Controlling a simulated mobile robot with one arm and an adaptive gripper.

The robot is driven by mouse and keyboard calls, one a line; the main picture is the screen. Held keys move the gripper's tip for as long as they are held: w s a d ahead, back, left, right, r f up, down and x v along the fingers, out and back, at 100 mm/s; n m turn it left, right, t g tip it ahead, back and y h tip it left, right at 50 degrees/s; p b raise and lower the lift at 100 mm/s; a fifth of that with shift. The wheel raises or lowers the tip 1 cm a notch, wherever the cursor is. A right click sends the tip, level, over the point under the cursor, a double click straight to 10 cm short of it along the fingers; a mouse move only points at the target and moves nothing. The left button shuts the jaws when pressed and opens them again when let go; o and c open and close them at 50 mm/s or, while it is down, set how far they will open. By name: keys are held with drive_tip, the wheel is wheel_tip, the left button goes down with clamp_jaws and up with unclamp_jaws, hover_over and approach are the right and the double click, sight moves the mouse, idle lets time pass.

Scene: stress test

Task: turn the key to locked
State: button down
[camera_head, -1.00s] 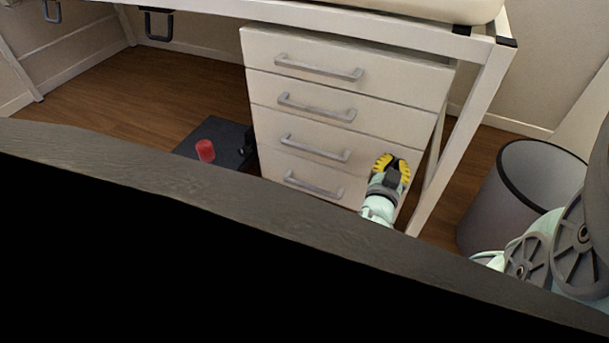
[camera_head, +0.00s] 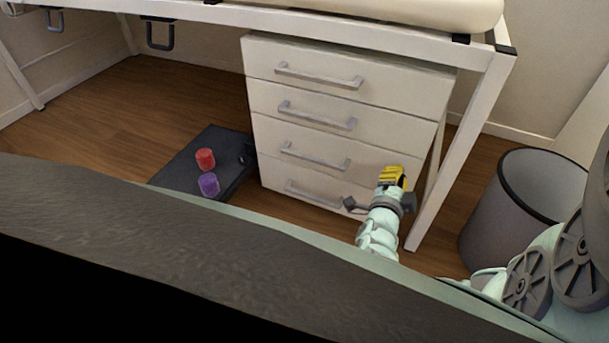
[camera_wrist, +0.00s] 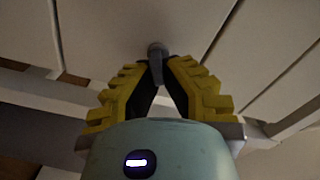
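A small grey key (camera_wrist: 156,68) stands at a round lock on the pale front of the white drawer cabinet (camera_head: 345,85), shown in the wrist view. My gripper (camera_wrist: 160,66) has its yellow fingers with dark inner pads drawn together, one on each side of the key, and the tips appear to touch it. The key and lock are hidden there behind the gripper. I cannot read any lock marking.
A grey bin (camera_head: 515,215) stands right of the cabinet. A white desk leg (camera_head: 462,150) is close to my gripper's right. A black platform (camera_head: 225,145) left of the cabinet holds a red object (camera_head: 205,158) and a purple object (camera_head: 208,184). A dark edge crosses the foreground.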

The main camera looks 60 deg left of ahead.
drive_tip(key=m, duration=0.5)
drive_tip(key=shift+f+m+b, duration=0.3)
drive_tip(key=shift+f, duration=0.1)
drive_tip(key=shift+s, duration=0.1)
drive_tip(key=c, duration=1.1)
unclamp_jaws()
drive_tip(key=shift+r, duration=0.1)
drive_tip(key=v, duration=1.2)
drive_tip(key=shift+a, duration=0.1)
